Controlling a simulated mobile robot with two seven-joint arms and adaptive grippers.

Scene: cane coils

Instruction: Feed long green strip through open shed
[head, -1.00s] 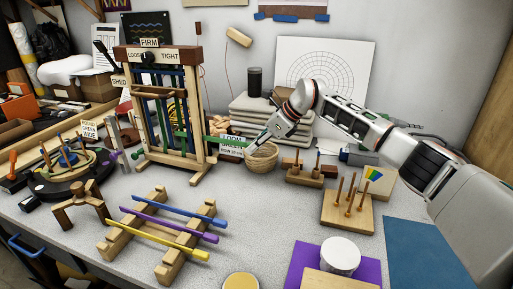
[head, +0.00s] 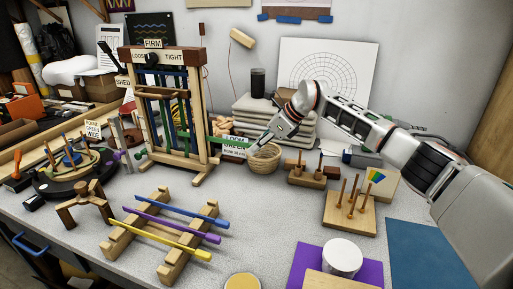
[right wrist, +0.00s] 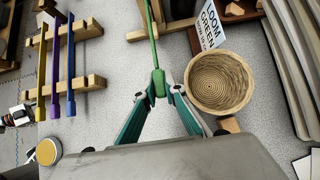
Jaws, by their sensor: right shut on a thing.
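The wooden loom frame (head: 201,110) stands upright at the back left of the table, with blue and green upright strips in it. My right gripper (head: 258,145) is to the right of the loom, above the table by a woven basket. It is shut on the near end of the long green strip (head: 228,142), which reaches left toward the loom's right side. In the right wrist view the strip (right wrist: 153,40) runs straight away from between my right fingertips (right wrist: 161,92). Its far end among the loom's strips cannot be made out. My left gripper is not in view.
The basket (right wrist: 222,82) sits close beside my right gripper. A wooden rack (head: 174,268) with blue, purple and yellow rods lies in front.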

